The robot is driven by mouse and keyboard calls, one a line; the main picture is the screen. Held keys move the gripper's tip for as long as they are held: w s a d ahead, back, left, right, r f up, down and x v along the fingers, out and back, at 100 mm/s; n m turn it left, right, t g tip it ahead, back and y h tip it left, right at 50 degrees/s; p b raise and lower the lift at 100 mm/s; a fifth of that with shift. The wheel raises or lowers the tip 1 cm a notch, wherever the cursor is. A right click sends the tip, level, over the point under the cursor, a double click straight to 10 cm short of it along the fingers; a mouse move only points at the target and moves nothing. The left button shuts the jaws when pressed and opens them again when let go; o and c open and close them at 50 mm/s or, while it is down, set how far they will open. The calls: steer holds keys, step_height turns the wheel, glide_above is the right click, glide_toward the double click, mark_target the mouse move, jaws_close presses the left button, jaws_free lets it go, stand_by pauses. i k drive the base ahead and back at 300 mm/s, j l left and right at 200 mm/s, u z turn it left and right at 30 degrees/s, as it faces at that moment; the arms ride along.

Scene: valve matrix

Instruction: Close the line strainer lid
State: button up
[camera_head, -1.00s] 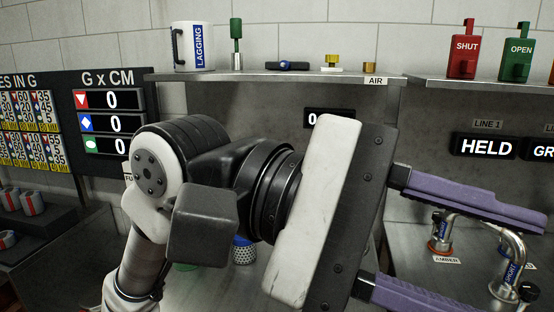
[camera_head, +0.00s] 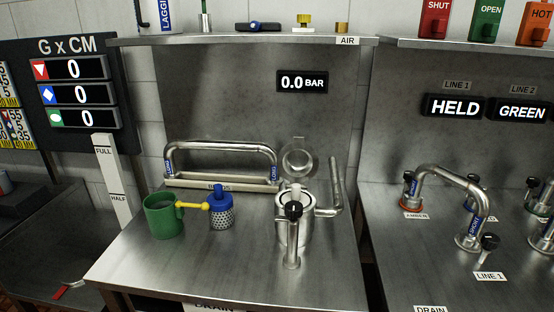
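The line strainer (camera_head: 292,232) is a steel upright body on the middle bench, with a black-knobbed lever or valve (camera_head: 293,211) in front of it. A round steel disc or ring, which looks like its lid (camera_head: 299,158), stands raised behind the body, so the strainer appears open. The knob and lever hide part of the body's top. A blue-topped perforated basket (camera_head: 221,212) stands on the bench left of the strainer, apart from it. My gripper is out of view.
A green mug (camera_head: 163,217) stands left of the basket, with a yellow piece (camera_head: 193,205) between them. A pipe arch (camera_head: 222,147) lies behind. A pipe (camera_head: 336,187) rises right of the strainer. The front left bench is clear. The right bench holds another pipe arch (camera_head: 449,177).

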mark_target(298, 162)
steer(key=i+j, duration=0.2)
steer(key=j, duration=0.25)
steer(key=i+j, duration=0.25)
steer(key=j, duration=0.15)
steer(key=i+j+u, duration=0.1)
steer(key=j, duration=0.35)
steer(key=i+j, duration=0.35)
steer(key=k+l, duration=0.1)
steer(key=l, duration=0.25)
